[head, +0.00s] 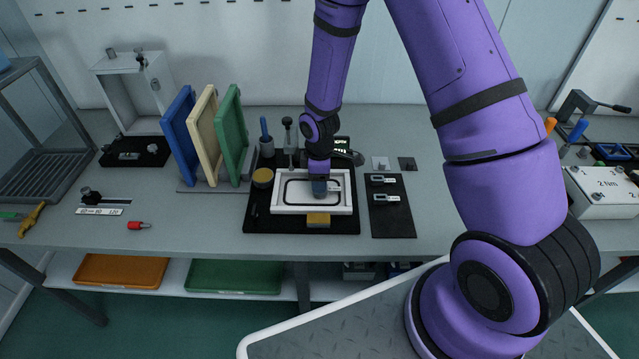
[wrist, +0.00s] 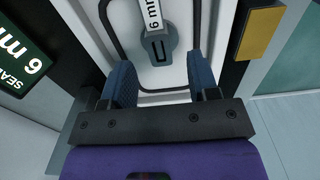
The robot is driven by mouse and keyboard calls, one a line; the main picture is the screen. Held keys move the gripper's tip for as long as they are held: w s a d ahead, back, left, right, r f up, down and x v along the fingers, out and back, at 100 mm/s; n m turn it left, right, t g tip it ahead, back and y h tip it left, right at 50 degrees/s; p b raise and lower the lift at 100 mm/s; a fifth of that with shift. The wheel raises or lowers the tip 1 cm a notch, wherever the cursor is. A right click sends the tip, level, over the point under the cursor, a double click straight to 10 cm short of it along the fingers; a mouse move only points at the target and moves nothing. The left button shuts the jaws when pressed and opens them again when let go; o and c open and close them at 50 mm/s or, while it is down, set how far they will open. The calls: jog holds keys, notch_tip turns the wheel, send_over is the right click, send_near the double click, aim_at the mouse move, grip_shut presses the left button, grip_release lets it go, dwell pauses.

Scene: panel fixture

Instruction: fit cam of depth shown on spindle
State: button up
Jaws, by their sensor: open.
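My gripper (head: 320,188) is over the white panel (head: 282,207). In the wrist view its two blue fingers (wrist: 160,62) are open and apart. Between and just beyond the fingertips is a grey cam (wrist: 167,42) with a dark slot and a white tag reading 6 mm (wrist: 154,14). I cannot tell how it sits on the spindle; no separate spindle shows. A dark green display (wrist: 22,55) reads "SEAL 6 mm"; it also shows in the head view (head: 342,144). Two more tagged cams, an upper one (head: 383,179) and a lower one (head: 385,198), lie on the black mat (head: 400,222).
The panel lies in a black fixture (head: 258,222) with a yellow block (head: 318,219) at its front. Upright blue, cream and green boards (head: 229,130) stand to the left. A grey box (head: 600,190) is at the far right.

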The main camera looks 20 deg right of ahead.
notch_tip(320, 180, up, 8)
dwell(0.4)
jog(key=shift+r, duration=0.15)
jog(key=s+d+r+m+t, duration=0.1)
jog(key=s+d+r+m, duration=0.15)
jog(key=r, duration=0.55)
jog(key=s+d+r+m+t, duration=0.1)
jog(key=s+r+m, duration=0.15)
jog(key=r, duration=0.45)
jog(key=s+d+r+m+t, duration=0.1)
jog(key=s+r, duration=0.2)
jog(key=r, duration=0.5)
jog(key=s+d+r+m+t, duration=0.1)
jog(key=s+r+m, duration=0.2)
jog(key=s, duration=0.6)
jog(key=s+d+r+m+t, duration=0.1)
jog(key=s+r+m, duration=0.3)
jog(key=s+r, duration=0.4)
jog(key=shift+s+d+r, duration=0.2)
jog(key=shift+s+r, duration=0.1)
jog(key=shift+s, duration=0.25)
jog(key=shift+o, duration=0.2)
